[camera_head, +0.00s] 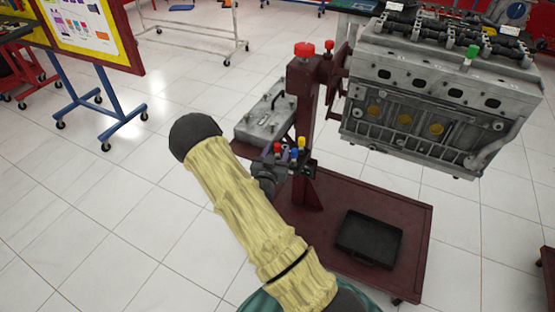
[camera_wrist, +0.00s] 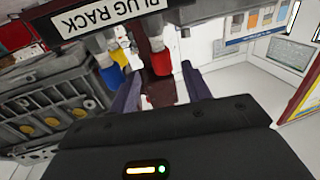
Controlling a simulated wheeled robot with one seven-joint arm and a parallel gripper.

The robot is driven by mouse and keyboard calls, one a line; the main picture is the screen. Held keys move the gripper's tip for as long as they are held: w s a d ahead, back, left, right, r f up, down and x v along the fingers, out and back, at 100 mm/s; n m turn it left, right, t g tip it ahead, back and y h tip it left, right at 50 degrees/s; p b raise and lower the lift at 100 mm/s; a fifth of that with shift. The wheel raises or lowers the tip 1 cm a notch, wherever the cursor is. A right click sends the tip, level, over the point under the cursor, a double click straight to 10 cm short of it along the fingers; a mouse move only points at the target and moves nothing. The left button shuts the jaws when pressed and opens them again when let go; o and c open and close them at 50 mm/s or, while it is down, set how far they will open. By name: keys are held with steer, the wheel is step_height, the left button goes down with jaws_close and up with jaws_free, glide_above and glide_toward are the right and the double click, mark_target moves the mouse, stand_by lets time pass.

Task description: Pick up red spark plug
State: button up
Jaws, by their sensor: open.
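The red spark plug (camera_wrist: 160,62) stands in the plug rack (camera_wrist: 92,18) and appears between the tips of my two fingers in the wrist view. My gripper (camera_wrist: 163,72) is open, with a finger to each side of the red plug and a visible gap on both sides. How deep the plug sits between the fingers I cannot tell. In the head view my gripper (camera_head: 272,174) is at the rack's left side, and the red plug (camera_head: 277,148) shows just above it.
A blue plug (camera_wrist: 112,77) and a yellow plug (camera_wrist: 117,54) stand beside the red one. A red post (camera_head: 305,125) rises behind the rack. An engine block (camera_head: 440,100) hangs to the right. A black tray (camera_head: 369,238) lies on the red stand base (camera_head: 415,225).

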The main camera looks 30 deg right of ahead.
steer(key=x, duration=0.5)
steer(key=shift+w+a+f, duration=0.1)
steer(key=shift+w, duration=0.15)
stand_by(0.4)
jaws_close()
